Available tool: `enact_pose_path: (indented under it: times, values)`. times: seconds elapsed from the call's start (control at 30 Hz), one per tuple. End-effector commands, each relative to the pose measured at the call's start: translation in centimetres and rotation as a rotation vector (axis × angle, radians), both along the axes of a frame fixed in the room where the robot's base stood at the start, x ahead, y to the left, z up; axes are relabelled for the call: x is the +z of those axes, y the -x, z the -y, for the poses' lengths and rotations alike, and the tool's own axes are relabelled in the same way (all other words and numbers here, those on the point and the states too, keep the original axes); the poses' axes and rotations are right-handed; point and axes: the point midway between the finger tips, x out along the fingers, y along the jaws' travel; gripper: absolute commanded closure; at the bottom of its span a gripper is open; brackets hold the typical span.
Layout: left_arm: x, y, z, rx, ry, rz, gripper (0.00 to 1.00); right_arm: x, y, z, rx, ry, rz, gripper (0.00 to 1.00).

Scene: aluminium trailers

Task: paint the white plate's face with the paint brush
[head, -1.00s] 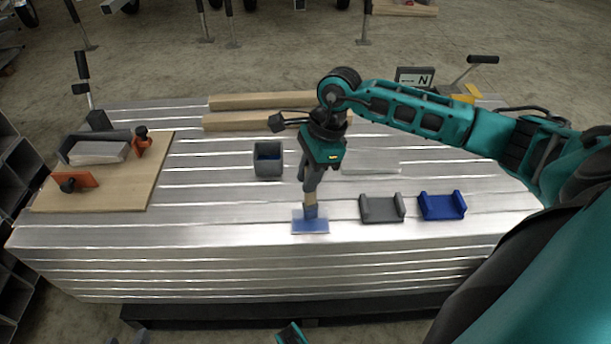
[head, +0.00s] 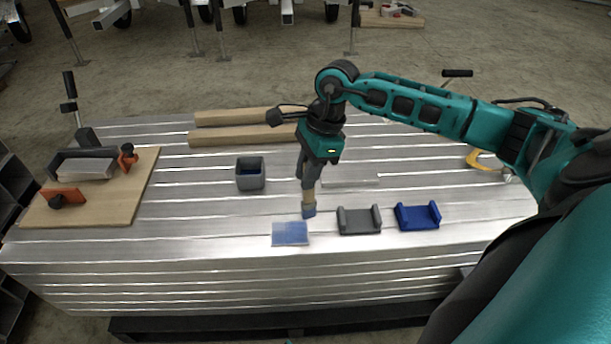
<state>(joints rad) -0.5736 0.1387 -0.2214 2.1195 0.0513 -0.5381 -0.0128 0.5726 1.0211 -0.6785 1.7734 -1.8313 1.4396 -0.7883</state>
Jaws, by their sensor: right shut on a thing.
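The plate (head: 290,235) lies flat near the front edge of the aluminium deck. Its face is mostly blue, with paler, streaky patches, especially along its edges. My right gripper (head: 309,184) is shut on the paint brush (head: 309,206), which points down with a wooden handle and blue bristles. The bristles are at the plate's upper right corner; I cannot tell whether they touch the deck or hover. A dark grey paint pot (head: 250,186) with blue inside stands to the left, behind the plate. My left gripper is not in view.
A grey cradle (head: 359,227) and a blue cradle (head: 418,224) sit right of the plate. A wooden board (head: 110,212) with orange clamps lies at the left. Timber lengths (head: 240,116) lie behind the pot. The deck left of the plate is clear.

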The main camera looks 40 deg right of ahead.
Motion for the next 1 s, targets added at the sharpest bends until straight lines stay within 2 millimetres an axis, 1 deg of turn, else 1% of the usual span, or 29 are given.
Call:
enact_pose_path:
  times: [0.03,0.3,0.53,1.0]
  values:
    - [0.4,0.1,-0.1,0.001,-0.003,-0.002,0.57,0.8,-0.1,0.1,-0.001,0.000,0.002,1.00]
    - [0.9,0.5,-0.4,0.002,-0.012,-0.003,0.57,2.9,-0.1,0.6,-0.008,0.001,0.000,1.00]
    - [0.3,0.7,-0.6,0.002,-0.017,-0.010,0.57,3.1,-0.1,0.7,-0.009,0.000,0.000,1.00]
    - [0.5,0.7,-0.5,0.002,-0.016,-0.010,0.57,3.1,-0.1,0.7,-0.009,0.000,0.001,1.00]
